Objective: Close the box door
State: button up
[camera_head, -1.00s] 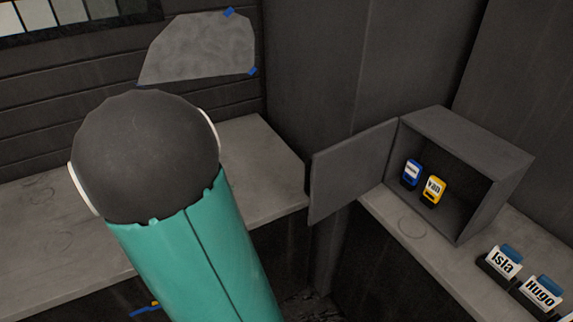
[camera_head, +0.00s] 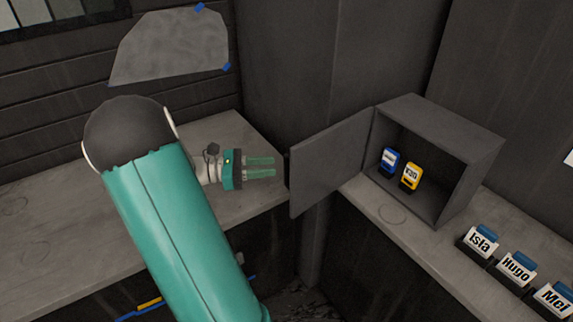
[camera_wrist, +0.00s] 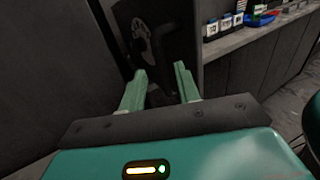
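The grey box (camera_head: 455,148) stands on the right counter with its front open. Its door (camera_head: 328,165) is swung wide out to the left of the opening. A blue tag (camera_head: 389,160) and a yellow tag (camera_head: 410,176) stand inside. My gripper (camera_head: 275,167) is just left of the door's free edge, fingers pointing right towards it. In the wrist view the two green fingers (camera_wrist: 160,85) are apart with nothing between them. A dark panel with a round pale mark (camera_wrist: 150,35) lies beyond the fingertips. I cannot tell whether the gripper touches the door.
Several name tags, including Isla (camera_head: 481,242) and Hugo (camera_head: 517,269), stand along the right counter. The left counter (camera_head: 225,135) lies below my gripper. A grey sheet with blue tape (camera_head: 170,48) is on the back wall.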

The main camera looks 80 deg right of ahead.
aim_at(286, 165)
jog(key=x, duration=0.6)
grip_shut()
